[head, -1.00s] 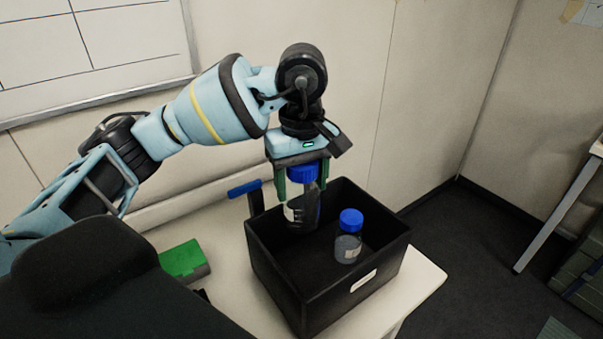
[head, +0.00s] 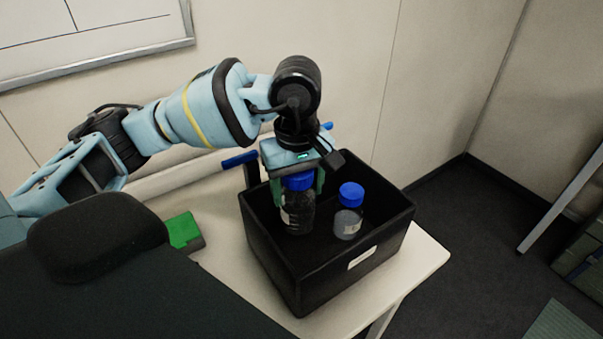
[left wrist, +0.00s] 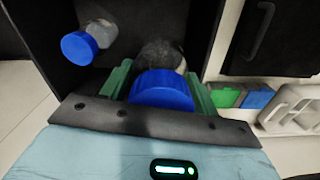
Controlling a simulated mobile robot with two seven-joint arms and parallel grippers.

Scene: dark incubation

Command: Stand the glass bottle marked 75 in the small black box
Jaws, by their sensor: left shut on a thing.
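The small black box (head: 283,277) stands on the white table. My left gripper (head: 298,188) is shut on a glass bottle with a blue cap (head: 297,213). The bottle is upright inside the box, toward its left side; I cannot tell whether it touches the floor of the box. Its number cannot be read. In the left wrist view its blue cap (left wrist: 162,90) is between the green fingers. A second blue-capped bottle (head: 348,212) stands in the box to the right, apart from the held one. It also shows in the left wrist view (left wrist: 90,40). My right gripper is not in view.
A green block (head: 183,230) lies on the white table (head: 395,283) left of the box. A blue-topped item (head: 240,159) stands behind the box's left corner. Walls stand close behind the table. In the left wrist view a pale tray (left wrist: 292,110) lies at the right.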

